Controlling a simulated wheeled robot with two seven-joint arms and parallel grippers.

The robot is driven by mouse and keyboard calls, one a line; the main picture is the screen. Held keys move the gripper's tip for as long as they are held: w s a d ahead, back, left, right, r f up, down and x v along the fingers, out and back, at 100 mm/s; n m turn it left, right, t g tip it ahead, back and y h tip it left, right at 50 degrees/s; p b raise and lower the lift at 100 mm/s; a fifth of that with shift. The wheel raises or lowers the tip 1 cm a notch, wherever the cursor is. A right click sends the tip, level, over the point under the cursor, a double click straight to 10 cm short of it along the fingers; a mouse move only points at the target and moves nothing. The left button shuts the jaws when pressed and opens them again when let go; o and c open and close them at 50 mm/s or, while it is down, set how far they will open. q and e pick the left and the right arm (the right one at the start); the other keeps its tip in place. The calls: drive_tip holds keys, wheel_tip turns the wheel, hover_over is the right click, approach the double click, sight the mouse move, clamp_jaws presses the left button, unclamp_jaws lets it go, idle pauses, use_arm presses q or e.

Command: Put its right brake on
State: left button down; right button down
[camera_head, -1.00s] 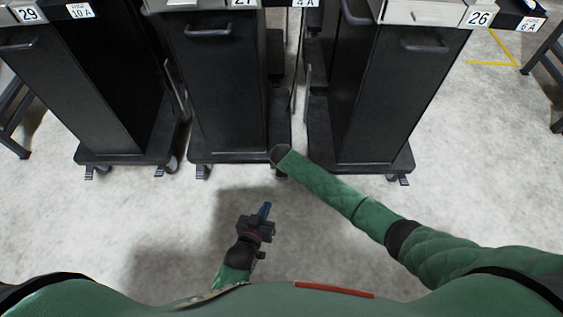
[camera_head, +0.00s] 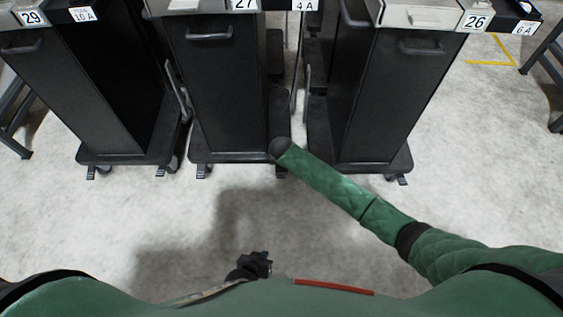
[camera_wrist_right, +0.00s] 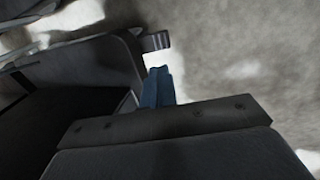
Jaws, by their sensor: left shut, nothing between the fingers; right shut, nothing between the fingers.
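The middle dispenser 27 (camera_head: 228,95) is a tall black cabinet on a low wheeled base. Its left brake pedal (camera_head: 204,172) shows at the front left corner. Its right brake pedal (camera_head: 281,173) is mostly covered by the end of my right arm. In the right wrist view, a short dark tab (camera_wrist_right: 155,42), which looks like a pedal, juts from a black base edge, just beyond my right gripper (camera_wrist_right: 158,85). Its blue fingers are shut and empty; whether they touch anything is unclear. In the head view the right fingers are hidden. My left gripper (camera_head: 264,258) is shut and empty, low near my body.
Dispenser 29 (camera_head: 65,95) stands to the left and dispenser 26 (camera_head: 395,95) to the right, both on wheeled bases with pedals. A narrow gap separates 27 from 26. The grey floor (camera_head: 160,215) in front is clear.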

use_arm(q)
drive_tip(key=shift+s+r, duration=0.1)
drive_tip(key=shift+s, duration=0.05)
use_arm(e)
drive_tip(key=shift+v, duration=1.3)
